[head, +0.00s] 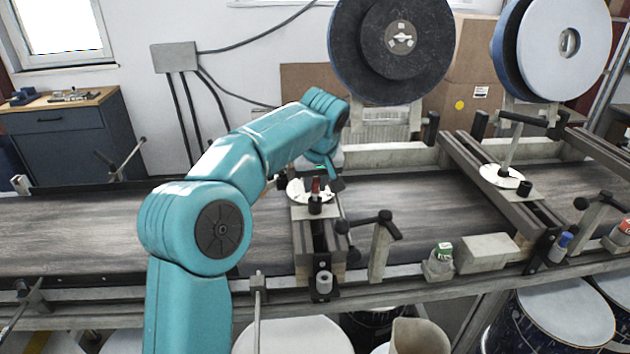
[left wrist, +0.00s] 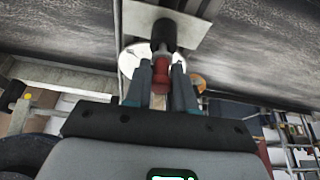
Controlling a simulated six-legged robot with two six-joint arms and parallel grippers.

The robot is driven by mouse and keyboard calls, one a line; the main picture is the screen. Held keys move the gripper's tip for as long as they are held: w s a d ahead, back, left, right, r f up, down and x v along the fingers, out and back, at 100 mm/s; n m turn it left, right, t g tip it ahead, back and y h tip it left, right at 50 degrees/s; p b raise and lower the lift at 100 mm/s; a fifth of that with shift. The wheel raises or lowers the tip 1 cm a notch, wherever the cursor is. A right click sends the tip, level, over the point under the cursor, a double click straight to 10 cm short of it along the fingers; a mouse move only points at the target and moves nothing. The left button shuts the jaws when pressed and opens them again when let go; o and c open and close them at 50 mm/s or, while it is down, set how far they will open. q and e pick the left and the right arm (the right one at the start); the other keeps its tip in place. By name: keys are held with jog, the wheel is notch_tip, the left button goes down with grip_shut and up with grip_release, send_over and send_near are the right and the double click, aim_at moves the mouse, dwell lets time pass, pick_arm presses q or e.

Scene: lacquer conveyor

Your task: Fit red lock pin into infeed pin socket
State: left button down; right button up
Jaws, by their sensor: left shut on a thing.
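The red lock pin (head: 315,187) stands upright between the fingers of my left gripper (head: 322,182), which is shut on it. My right gripper is not in view.
The conveyor belt (head: 410,215) runs behind and beneath the rail. A black-handled clamp (head: 378,232) stands right of the socket. A second cross rail (head: 500,185) is farther right. A green-topped holder (head: 440,260) and a blue pin (head: 561,246) are on the front edge.

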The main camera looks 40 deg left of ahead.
pick_arm(q)
jog(key=shift+f+b, duration=0.4)
jog(key=shift+f, duration=0.2)
jog(key=c, duration=0.9)
grip_release()
jog(key=shift+o, duration=0.2)
jog(key=p+v, duration=0.3)
jog(key=v, duration=1.3)
jog(key=shift+r, duration=0.2)
